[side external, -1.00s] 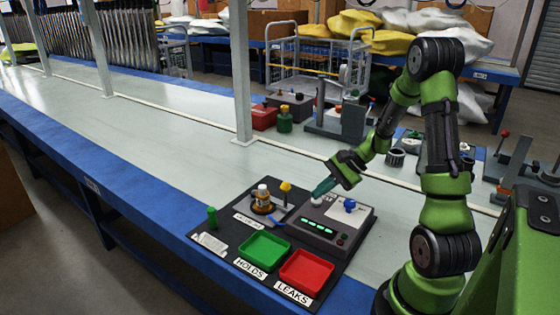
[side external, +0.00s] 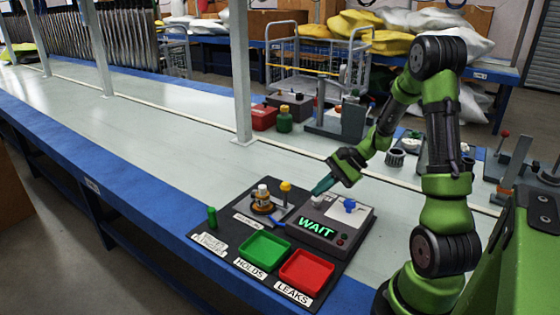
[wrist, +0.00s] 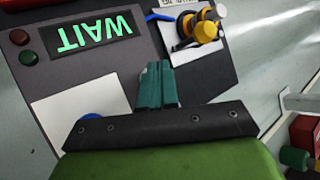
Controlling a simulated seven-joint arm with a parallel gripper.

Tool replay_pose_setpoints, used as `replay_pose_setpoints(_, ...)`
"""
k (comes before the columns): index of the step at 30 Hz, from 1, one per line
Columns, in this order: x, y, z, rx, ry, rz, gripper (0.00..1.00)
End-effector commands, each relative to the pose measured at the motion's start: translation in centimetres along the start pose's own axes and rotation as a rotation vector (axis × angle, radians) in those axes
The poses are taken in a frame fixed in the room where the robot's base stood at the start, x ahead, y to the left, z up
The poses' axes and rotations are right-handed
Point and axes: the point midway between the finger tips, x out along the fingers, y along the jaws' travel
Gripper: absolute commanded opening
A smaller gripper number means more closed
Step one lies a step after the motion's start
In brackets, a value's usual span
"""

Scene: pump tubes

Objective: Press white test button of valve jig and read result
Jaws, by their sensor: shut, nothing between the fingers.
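The grey test box (side external: 327,238) stands on a dark mat, with its display (side external: 317,227) reading WAIT in green. The same word shows upside down in the wrist view (wrist: 92,35). The white button (side external: 317,200) is on the box's top, at its left rear. My gripper (side external: 317,192) is shut and empty, its teal fingertips right at the button; I cannot tell if they touch it. In the wrist view my gripper (wrist: 157,72) hides the button. A valve (side external: 263,200) with an orange-brown body and white cap sits in the jig left of the box, beside a yellow knob (side external: 286,186).
A green HOLDS tray (side external: 264,246) and a red LEAKS tray (side external: 306,271) lie in front of the box. A small green cylinder (side external: 212,217) stands at the mat's left. A metal post (side external: 241,80) rises behind. The bench to the left is clear.

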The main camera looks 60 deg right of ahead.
Motion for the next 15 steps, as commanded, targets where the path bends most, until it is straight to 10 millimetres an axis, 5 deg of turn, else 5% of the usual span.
replay_pose_setpoints(15,-1.7,-1.4,1.3,-0.003,0.0,-0.004,0.0)
